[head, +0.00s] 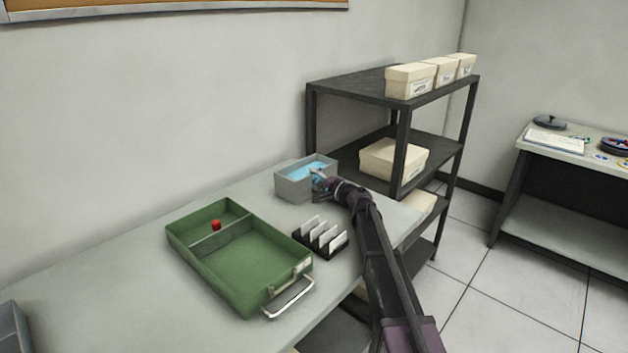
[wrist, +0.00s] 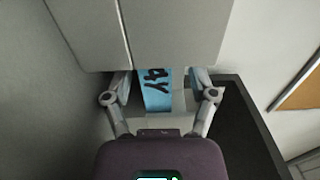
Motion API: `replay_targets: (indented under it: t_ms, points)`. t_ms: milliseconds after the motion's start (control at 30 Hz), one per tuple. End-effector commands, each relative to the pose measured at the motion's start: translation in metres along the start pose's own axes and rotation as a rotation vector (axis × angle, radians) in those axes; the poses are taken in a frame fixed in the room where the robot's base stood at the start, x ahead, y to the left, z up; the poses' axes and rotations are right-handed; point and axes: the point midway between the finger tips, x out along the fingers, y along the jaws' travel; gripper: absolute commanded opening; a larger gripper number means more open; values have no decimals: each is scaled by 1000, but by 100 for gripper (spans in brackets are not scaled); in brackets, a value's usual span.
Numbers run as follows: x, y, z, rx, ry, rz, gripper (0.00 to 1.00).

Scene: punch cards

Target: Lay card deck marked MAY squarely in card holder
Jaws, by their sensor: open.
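The card holder (head: 294,188) is a grey open box at the far end of the table in the head view. A light blue card deck (head: 306,171) shows inside its rim. In the wrist view the blue deck (wrist: 155,92) bears dark letters that read like "AY"; the rest of the word is hidden. My gripper (head: 318,181) is at the holder's right front side, reaching over its rim. Its fingers are spread, one on each side of the deck in the wrist view, with their tips hidden behind a grey surface. I cannot tell whether the deck lies square.
A green tray (head: 181,241) with a red knob (head: 216,225) and metal handle is on the table. A black rack (head: 325,252) of white cards stands between tray and my arm. A dark shelf (head: 350,89) with cream boxes (head: 410,82) stands behind. The table's left part is mostly clear.

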Motion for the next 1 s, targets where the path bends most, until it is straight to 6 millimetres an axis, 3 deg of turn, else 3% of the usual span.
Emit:
replay_targets:
  t_ms: [367, 1000]
  points:
    - [-20, 0, 1, 0, 0, 0, 74]
    - [-111, 0, 2, 1, 0, 0, 74]
